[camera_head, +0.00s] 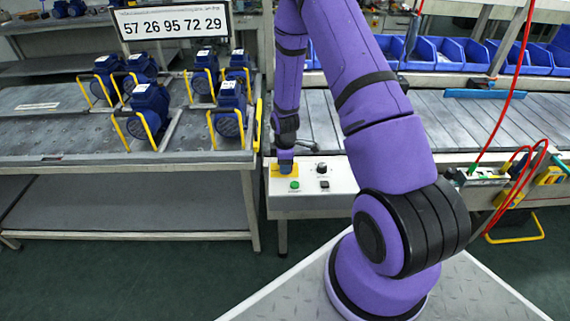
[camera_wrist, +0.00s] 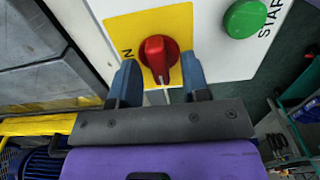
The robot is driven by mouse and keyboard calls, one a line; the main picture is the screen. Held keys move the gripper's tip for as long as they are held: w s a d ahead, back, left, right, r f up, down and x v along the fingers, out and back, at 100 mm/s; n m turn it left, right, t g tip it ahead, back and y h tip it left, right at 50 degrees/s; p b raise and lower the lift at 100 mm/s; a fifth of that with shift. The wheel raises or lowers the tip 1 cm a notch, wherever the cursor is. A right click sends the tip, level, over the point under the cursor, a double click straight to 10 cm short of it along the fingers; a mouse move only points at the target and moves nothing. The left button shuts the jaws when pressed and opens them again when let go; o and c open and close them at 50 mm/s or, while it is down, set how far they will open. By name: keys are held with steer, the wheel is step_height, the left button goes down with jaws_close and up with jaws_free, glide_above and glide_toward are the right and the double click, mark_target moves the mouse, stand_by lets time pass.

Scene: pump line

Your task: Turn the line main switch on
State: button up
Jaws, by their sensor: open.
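The line main switch is a red rotary knob (camera_wrist: 158,55) on a yellow plate (camera_wrist: 120,35), seen in the wrist view. A pale mark on the knob points down the picture, toward my gripper's palm. Part of a label ending in "N" shows to its left. My gripper (camera_wrist: 159,77) is open, with one blue-grey finger on each side of the knob's lower part. Whether the fingers touch it I cannot tell. In the head view my gripper (camera_head: 286,166) is over the yellow plate (camera_head: 275,171) on the white control panel (camera_head: 310,202), hiding the knob.
A green START button (camera_wrist: 245,18) is right of the switch; it also shows in the head view (camera_head: 295,185). A black knob (camera_head: 321,168) and a black button (camera_head: 324,184) are beside it. A table with blue pumps (camera_head: 149,108) stands left; a conveyor (camera_head: 460,118) runs behind.

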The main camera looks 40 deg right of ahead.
jaws_close()
steer(key=shift+m, duration=0.4)
steer(key=m, duration=0.4)
steer(key=shift+w, duration=0.1)
steer(key=m, duration=0.4)
steer(key=shift+d+m, duration=0.15)
steer(key=shift+m, duration=0.15)
steer(key=m, duration=0.4)
steer(key=shift+d, duration=0.1)
steer(key=m, duration=0.4)
steer(key=shift+d, duration=0.1)
steer(key=shift+m, duration=0.4)
